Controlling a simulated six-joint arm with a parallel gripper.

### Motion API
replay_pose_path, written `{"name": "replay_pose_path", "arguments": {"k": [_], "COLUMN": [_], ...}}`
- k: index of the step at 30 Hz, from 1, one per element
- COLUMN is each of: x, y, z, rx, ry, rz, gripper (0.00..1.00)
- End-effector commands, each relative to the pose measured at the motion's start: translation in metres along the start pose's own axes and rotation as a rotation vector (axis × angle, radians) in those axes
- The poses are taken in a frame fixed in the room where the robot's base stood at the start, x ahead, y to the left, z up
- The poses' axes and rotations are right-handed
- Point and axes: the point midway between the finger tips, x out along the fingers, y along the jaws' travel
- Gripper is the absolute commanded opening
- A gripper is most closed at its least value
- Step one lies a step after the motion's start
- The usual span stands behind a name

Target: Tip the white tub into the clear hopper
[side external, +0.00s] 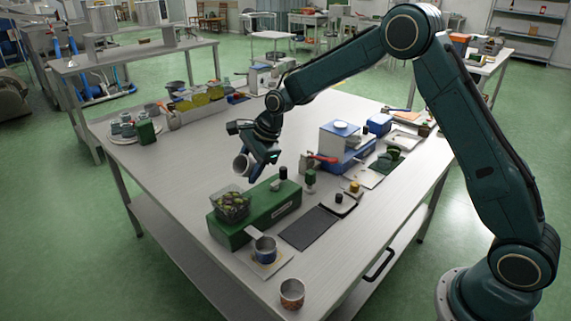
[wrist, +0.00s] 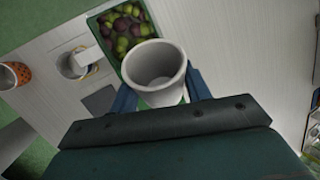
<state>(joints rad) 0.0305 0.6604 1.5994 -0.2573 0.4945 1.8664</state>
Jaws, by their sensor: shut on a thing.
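The white tub (side external: 240,167) is held in my gripper (side external: 257,165) above the table. It is tilted well over, its mouth facing left in the side view. In the wrist view the tub (wrist: 155,66) sits between the two blue fingers of my gripper (wrist: 162,92), and its visible inside looks bare. The clear hopper (side external: 231,206) stands on a green machine (side external: 272,207), below and slightly left of the tub in the side view. Green and dark olives lie in the hopper, which also shows in the wrist view (wrist: 124,30), just beyond the tub.
A pot with a handle (side external: 264,248) stands at the machine's front, and an orange patterned cup (side external: 292,293) is near the table corner. A dark mat (side external: 309,228) lies right of the machine. A blue and white device (side external: 340,146) stands behind. The table's left middle is clear.

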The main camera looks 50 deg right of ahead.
Motion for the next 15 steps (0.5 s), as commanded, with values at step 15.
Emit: {"name": "replay_pose_path", "arguments": {"k": [15], "x": [0.0082], "y": [0.0025], "z": [-0.0074], "rx": [0.075], "ry": [-0.189], "rz": [0.020], "gripper": [0.23]}}
